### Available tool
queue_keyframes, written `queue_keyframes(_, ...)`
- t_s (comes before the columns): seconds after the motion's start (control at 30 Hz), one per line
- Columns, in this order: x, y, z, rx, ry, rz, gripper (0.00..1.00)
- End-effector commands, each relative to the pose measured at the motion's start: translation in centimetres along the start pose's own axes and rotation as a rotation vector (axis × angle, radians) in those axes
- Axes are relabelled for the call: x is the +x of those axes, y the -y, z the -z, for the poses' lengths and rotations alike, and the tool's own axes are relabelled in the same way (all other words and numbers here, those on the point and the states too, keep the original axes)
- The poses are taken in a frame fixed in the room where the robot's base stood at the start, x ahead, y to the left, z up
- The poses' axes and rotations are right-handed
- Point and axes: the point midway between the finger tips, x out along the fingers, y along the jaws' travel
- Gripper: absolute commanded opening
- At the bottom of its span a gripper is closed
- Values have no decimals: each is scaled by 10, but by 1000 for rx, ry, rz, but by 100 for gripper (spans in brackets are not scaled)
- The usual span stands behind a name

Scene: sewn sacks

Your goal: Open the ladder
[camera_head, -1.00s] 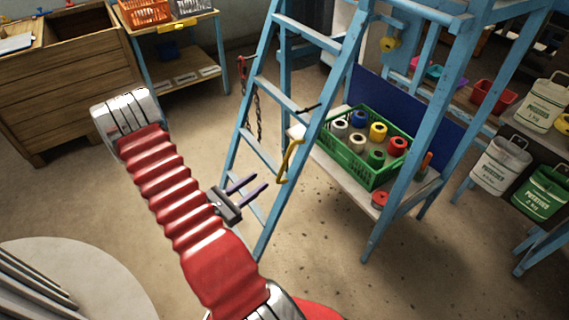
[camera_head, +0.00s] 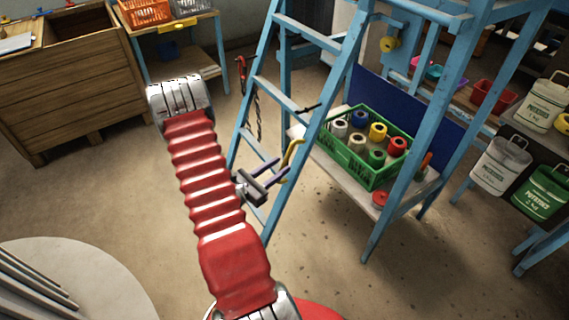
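The blue ladder (camera_head: 332,98) stands in the middle of the view, its two rails joined by several rungs. A yellow handle (camera_head: 293,152) sits on its right rail at the lower part. My gripper (camera_head: 283,165) is close to this handle, with its two dark purple fingers apart and pointing right and slightly up. The fingertips are at the handle's lower part. I cannot tell whether they touch it or lie on either side of it.
A green crate (camera_head: 345,157) with several coloured spools stands on a low shelf behind the ladder. A chain (camera_head: 259,118) hangs by the left rail. A wooden bin (camera_head: 60,90) is at the left, and potato sacks (camera_head: 501,166) are at the right. Floor in front is clear.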

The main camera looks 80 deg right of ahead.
Motion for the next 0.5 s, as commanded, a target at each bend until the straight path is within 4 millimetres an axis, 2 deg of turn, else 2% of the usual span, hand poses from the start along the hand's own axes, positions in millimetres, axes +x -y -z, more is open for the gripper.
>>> queue_keyframes(0.23, 29, 0, 0, 0, 1, 2, 33)
queue_keyframes(0.5, 37, 0, 0, 0, 1, -1, 33)
